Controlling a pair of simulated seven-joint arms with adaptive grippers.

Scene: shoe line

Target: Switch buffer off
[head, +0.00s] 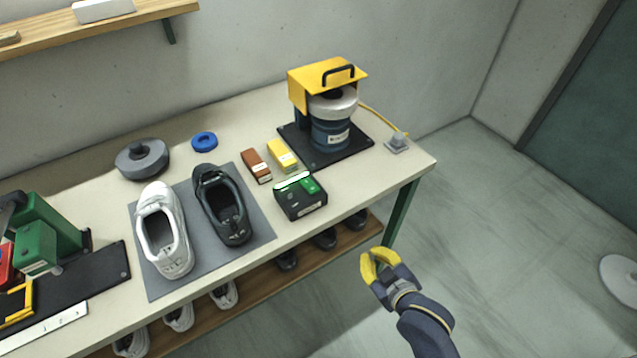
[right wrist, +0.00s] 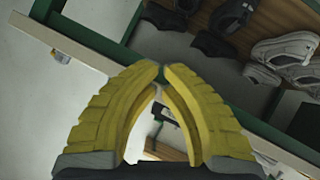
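The buffer (head: 332,135) stands at the back right of the table, with a blue body, a pale wheel and a yellow hood (head: 310,85) with a black handle. A yellow cord runs from it to a small grey block (head: 397,144) near the table's right corner. The block may be its switch; its position is too small to tell. My right gripper (head: 380,262) is off the table's front right edge, apart from everything. In the right wrist view its yellow fingers (right wrist: 161,72) meet at the tips with nothing between them. My left gripper is not in view.
A black box with a green top part (head: 300,196), a yellow box (head: 283,156) and a brown block (head: 256,165) sit before the buffer. Two shoes stand on a grey mat (head: 262,218). Shoes fill the lower shelf (head: 262,292). The floor at right is mostly clear.

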